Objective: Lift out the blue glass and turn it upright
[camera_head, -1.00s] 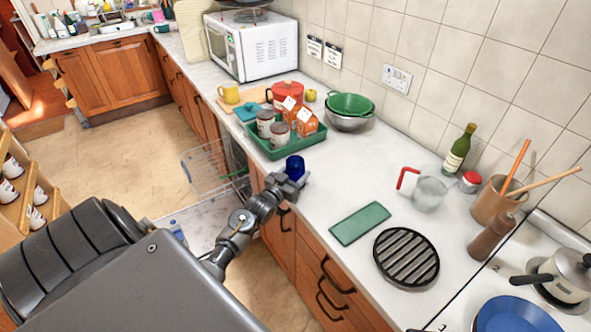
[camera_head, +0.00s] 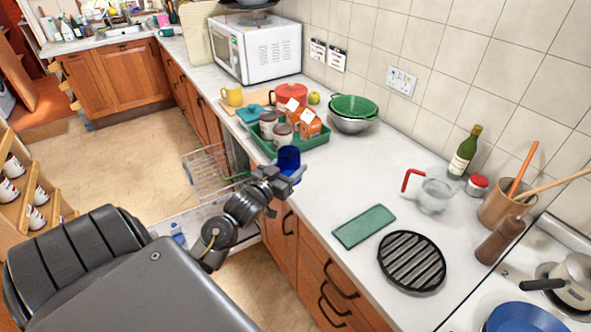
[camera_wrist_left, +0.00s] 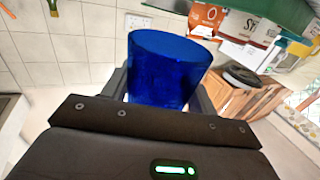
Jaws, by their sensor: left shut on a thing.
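The blue glass (camera_head: 289,159) is in my left gripper (camera_head: 284,178), held near the front edge of the counter, just in front of the green tray. In the left wrist view the glass (camera_wrist_left: 168,68) stands between the two fingers (camera_wrist_left: 160,90), which are shut on it. Its sides look upright in the head view, but I cannot tell which end is the open one. The open dishwasher's wire rack (camera_head: 205,172) is left of the gripper, with its pulled-down door (camera_head: 190,222) below. My right gripper is not in view.
The green tray (camera_head: 318,139) holds canisters and orange cartons close behind the glass. A green mat (camera_head: 364,227), a black ridged trivet (camera_head: 411,261) and a glass jug with a red handle (camera_head: 434,196) are to the right. Bare counter (camera_head: 345,180) lies between.

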